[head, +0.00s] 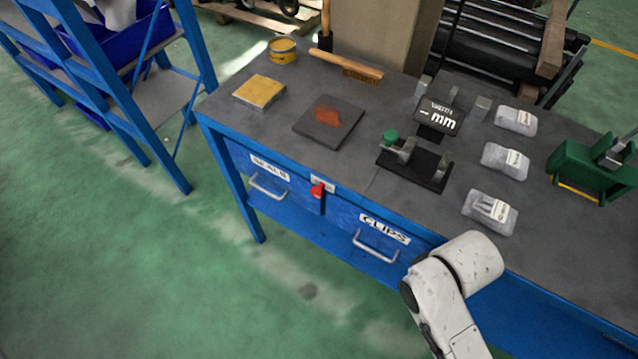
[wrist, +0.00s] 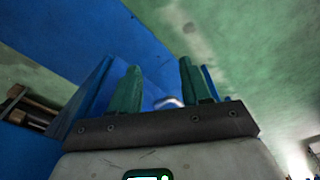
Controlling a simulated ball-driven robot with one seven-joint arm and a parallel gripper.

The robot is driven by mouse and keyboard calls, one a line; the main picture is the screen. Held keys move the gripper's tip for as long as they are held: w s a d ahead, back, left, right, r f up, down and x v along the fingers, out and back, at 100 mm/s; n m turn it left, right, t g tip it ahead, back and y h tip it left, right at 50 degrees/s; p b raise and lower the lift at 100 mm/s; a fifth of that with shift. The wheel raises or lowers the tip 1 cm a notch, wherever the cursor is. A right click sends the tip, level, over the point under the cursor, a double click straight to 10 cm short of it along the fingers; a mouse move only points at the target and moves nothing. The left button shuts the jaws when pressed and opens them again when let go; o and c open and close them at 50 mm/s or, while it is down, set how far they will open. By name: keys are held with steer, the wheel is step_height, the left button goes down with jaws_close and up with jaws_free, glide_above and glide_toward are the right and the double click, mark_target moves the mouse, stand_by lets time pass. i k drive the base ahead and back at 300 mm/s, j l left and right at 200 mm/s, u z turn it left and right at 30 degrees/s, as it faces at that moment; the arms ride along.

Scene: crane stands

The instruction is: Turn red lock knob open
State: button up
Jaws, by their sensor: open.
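The red lock knob (head: 317,190) sits on the front of the blue workbench, between the SEALS drawer (head: 262,181) and the CLIPS drawer (head: 371,232). A small white label (head: 322,183) is beside it. Both drawers look shut. In the wrist view my gripper (wrist: 156,80) has its two green fingers apart with nothing between them. Part of a silver handle (wrist: 168,102) shows beyond the fingers; I cannot tell which drawer it belongs to. The knob is not clearly visible in the wrist view. In the head view the gripper itself is hidden; only my white arm shows, at lower right.
The bench top (head: 380,110) holds a yellow tin (head: 283,51), a brush (head: 347,67), a black fixture with a green knob (head: 414,163) and several clear bags. A blue rack (head: 130,100) stands at left. The green floor in front is clear.

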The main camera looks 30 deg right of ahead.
mark_target(317, 193)
steer(key=j+u, duration=0.3)
steer(key=u, duration=0.15)
steer(key=j+u, duration=0.4)
steer(key=k+l, duration=0.05)
